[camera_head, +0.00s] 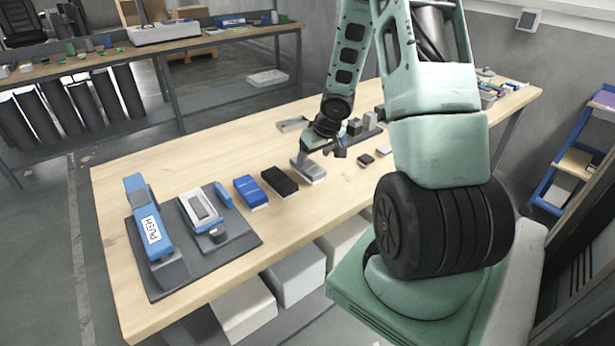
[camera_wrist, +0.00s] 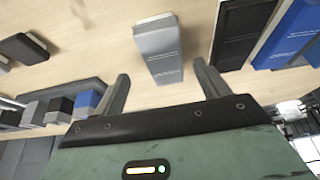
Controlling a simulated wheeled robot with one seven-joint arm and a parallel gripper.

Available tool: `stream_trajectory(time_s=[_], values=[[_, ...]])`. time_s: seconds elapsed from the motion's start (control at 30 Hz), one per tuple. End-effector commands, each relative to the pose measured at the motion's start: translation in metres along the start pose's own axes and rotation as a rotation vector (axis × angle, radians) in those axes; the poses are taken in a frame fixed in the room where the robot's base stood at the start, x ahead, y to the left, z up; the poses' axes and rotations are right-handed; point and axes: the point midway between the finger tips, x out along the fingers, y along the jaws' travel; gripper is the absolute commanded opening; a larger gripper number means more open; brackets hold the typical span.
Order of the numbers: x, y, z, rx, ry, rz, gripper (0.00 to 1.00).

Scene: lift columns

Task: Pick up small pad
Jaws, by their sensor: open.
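Several pad-like blocks lie on the wooden table, and I cannot tell for sure which is the small pad. A small dark block (camera_head: 366,159) lies right of my gripper (camera_head: 322,148); a dark block also shows at the left of the wrist view (camera_wrist: 22,48). A grey block (camera_head: 308,169) with a pale base lies just below my gripper. In the wrist view this grey block (camera_wrist: 158,45) is ahead of the fingertips (camera_wrist: 162,74), roughly centred between them. The fingers are apart, with nothing held. Contact with the grey block cannot be told.
A black box (camera_head: 279,181) and a blue box (camera_head: 250,192) lie left of the grey block. A dark tray (camera_head: 165,284) with a blue push device stands at the near left. Several upright blocks (camera_head: 362,126) stand behind my gripper. The table's front-left corner is bare.

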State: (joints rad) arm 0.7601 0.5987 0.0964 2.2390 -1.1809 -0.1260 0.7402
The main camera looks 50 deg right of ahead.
Motion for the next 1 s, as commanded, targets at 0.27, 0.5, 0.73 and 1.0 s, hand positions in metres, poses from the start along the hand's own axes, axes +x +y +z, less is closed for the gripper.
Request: stream_trajectory(time_s=[0.27,0.5,0.73,1.0], values=[[0.03,-0.005,-0.003,-0.003,-0.001,-0.001,0.75],[0.055,-0.005,-0.005,-0.001,0.0,0.0,0.75],[0.055,-0.005,-0.006,0.0,0.0,0.0,0.75],[0.056,-0.005,-0.005,-0.001,0.0,0.0,0.75]])
